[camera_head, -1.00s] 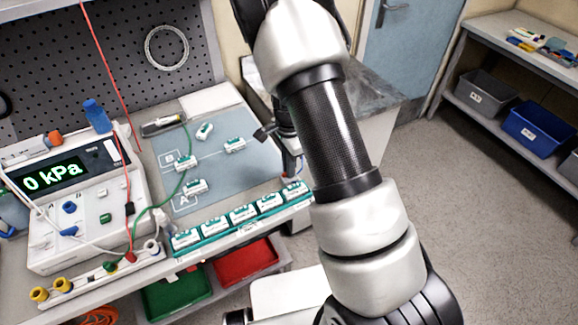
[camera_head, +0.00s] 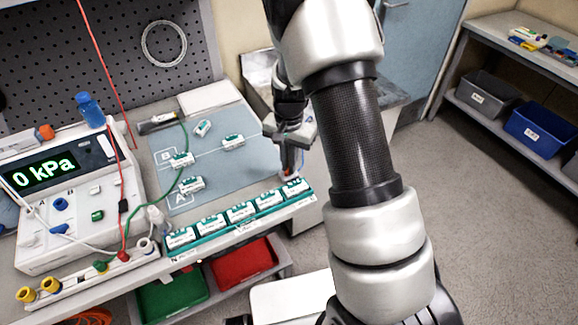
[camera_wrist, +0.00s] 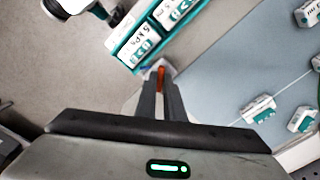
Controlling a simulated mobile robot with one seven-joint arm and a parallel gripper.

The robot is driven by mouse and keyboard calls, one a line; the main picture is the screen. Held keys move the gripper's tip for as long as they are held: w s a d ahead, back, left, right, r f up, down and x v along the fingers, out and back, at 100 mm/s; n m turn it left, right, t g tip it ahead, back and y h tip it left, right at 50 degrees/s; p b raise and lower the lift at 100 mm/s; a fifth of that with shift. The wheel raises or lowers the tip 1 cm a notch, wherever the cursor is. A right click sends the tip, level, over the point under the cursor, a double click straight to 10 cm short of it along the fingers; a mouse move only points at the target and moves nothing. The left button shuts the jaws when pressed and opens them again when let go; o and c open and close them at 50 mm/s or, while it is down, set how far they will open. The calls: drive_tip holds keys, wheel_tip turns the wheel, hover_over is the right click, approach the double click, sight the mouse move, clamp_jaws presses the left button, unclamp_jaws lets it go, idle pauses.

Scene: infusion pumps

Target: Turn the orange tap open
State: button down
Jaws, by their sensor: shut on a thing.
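The orange tap (camera_wrist: 161,72) shows as a small orange piece between my fingertips in the wrist view, beside the end of the teal rack. My gripper (camera_wrist: 160,85) is shut on it, with its two narrow fingers either side. In the head view my gripper (camera_head: 289,168) points down at the right end of the rack, at the bench's edge. The tap's body is mostly hidden by the fingers, so its angle cannot be told.
A teal rack (camera_head: 214,241) of several white modules runs along the bench front. More modules lie on the blue-grey mat (camera_head: 210,165). The pump unit (camera_head: 70,200) reads 0 kPa at left. Green (camera_head: 172,297) and red (camera_head: 243,262) bins sit below.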

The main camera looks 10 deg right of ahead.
drive_tip(key=shift+n+b, duration=0.45)
drive_tip(key=shift+n, duration=0.75)
drive_tip(key=c, duration=1.9)
unclamp_jaws()
drive_tip(key=shift+o, duration=0.2)
wheel_tip(320, 180, up, 18)
drive_tip(key=shift+f, duration=0.2)
